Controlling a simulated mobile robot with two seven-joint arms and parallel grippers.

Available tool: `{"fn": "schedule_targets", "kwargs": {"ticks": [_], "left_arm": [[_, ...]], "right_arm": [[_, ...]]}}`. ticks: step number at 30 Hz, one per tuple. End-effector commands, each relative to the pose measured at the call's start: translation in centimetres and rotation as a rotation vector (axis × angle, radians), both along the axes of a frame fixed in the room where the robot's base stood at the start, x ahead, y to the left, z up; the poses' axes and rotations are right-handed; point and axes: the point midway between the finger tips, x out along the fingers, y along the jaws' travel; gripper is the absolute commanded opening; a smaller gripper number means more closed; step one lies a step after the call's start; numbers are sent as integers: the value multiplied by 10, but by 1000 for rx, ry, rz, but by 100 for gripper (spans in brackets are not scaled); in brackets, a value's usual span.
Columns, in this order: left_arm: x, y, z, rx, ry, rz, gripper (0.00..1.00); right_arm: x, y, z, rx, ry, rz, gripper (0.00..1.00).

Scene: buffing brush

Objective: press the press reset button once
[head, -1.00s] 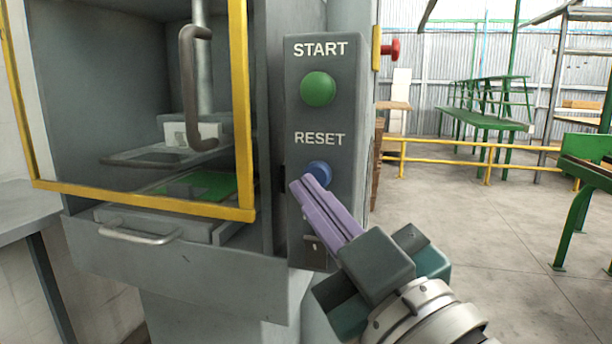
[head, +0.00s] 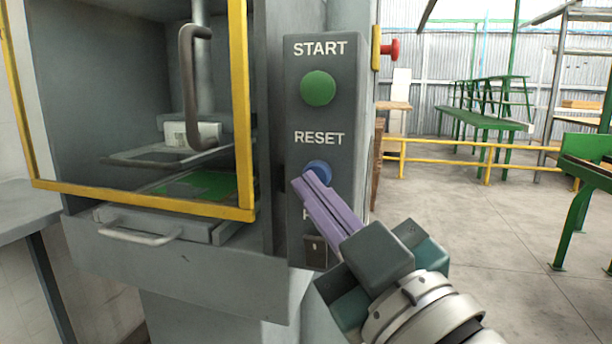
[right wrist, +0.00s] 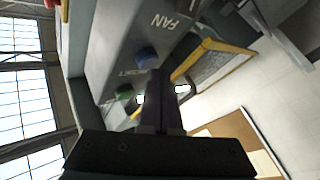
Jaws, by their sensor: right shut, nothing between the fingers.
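The blue reset button (head: 319,169) sits under the word RESET on the grey control panel (head: 348,115) of the press. My right gripper (head: 307,179) is shut and empty. Its purple fingers point up and left, with the tips over the lower left part of the button in the head view. I cannot tell whether the tips touch it. The button (right wrist: 148,57) also shows in the right wrist view, just beyond the tips of the dark fingers (right wrist: 155,74). My left gripper is not in view.
A green START button (head: 318,89) is above the reset button. A partly hidden label and a small switch (head: 315,250) lie below it. The press's yellow-framed guard (head: 243,110) stands to the left. A red knob (head: 391,49) juts out at the right. Open floor lies right.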

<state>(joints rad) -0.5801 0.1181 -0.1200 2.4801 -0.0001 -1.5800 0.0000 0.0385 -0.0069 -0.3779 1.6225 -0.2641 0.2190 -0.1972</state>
Motion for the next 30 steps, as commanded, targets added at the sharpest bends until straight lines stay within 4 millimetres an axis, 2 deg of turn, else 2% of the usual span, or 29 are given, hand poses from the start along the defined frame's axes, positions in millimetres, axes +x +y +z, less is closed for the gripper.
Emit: {"fn": "schedule_targets", "kwargs": {"ticks": [30], "left_arm": [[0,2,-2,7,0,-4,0]], "right_arm": [[9,-3,-1,0,1,0,0]]}}
